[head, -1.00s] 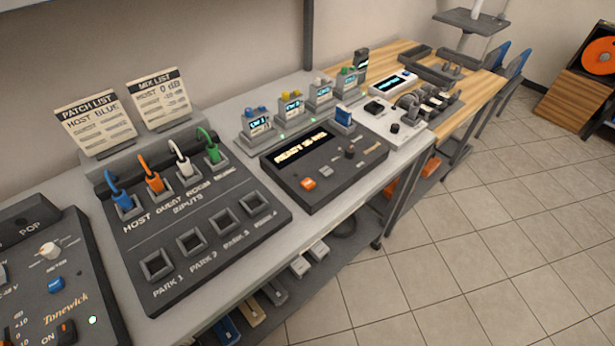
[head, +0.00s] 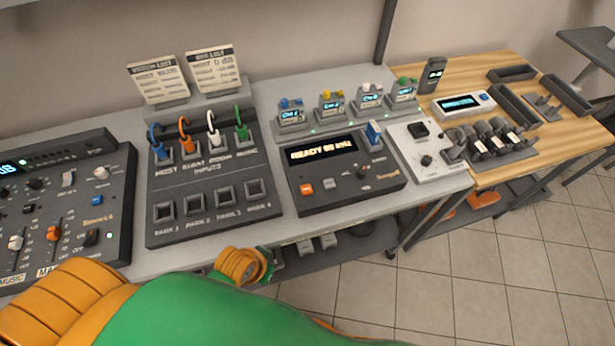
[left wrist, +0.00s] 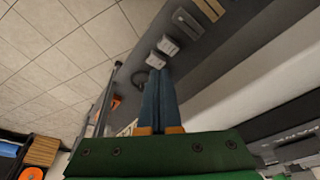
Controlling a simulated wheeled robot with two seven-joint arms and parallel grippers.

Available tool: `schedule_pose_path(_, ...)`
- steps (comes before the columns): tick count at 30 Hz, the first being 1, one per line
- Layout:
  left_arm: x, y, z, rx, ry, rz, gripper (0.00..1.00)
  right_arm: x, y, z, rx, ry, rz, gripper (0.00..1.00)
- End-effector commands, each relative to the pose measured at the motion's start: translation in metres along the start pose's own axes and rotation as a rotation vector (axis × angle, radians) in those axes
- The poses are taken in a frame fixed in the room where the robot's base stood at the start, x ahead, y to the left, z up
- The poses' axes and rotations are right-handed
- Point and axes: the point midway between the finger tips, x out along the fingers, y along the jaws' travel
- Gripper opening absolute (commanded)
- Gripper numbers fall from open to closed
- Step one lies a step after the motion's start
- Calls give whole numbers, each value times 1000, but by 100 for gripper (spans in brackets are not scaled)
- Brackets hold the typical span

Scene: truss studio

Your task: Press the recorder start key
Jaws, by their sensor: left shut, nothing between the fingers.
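The recorder (head: 345,204) is a dark sloped unit on the grey bench in the head view, with a lit display (head: 323,148) whose text begins "READY". An orange key (head: 306,190) sits at its front left, with a grey key (head: 330,183) beside it. I cannot read which is the start key. In the left wrist view my left gripper (left wrist: 159,85) has its blue fingers together and empty, in front of the lower shelf and floor, touching nothing I can see. The recorder cannot be made out there. My right gripper is in neither current view.
A patch panel (head: 205,215) with several coloured cables stands left of the recorder, and a mixer (head: 65,220) is farther left. Small display units (head: 335,113) line the back. A white box (head: 425,160) stands to the right. The floor (head: 450,280) in front is clear.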

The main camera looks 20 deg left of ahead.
Motion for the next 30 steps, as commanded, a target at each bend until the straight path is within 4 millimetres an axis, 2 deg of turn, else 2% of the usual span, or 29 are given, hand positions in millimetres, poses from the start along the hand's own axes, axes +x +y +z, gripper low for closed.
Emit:
schedule_pose_path(1, -26, 0, -16, 26, 28, 9, 0, -14, 0, -1, 0, -1, 0, 50)
schedule_pose_path(5, -68, 7, -53, 161, 106, 54, 0, -27, 1, -2, -1, -1, 1, 50)
schedule_pose_path(7, -89, 15, -76, 288, 168, 93, 0, -33, 2, -2, -2, -2, 3, 50)
schedule_pose_path(11, -119, 33, -128, 682, 326, 178, 0, -42, 4, -3, -3, -2, 6, 50)
schedule_pose_path(12, -126, 36, -146, 835, 385, 200, 0, -43, 4, -3, -3, -3, 6, 50)
schedule_pose_path(15, -138, 22, -185, 1130, 511, 210, 0, -42, 5, -2, -4, -4, 8, 50)
schedule_pose_path(18, -148, 3, -210, 1245, 585, 180, 0, -42, 6, -2, -4, -3, 9, 50)
schedule_pose_path(23, -159, -16, -231, 1304, 641, 139, 0, -41, 6, -2, -4, -3, 10, 50)
schedule_pose_path(30, -161, -19, -234, 1314, 652, 132, 0, -42, 7, -2, -3, -2, 10, 50)
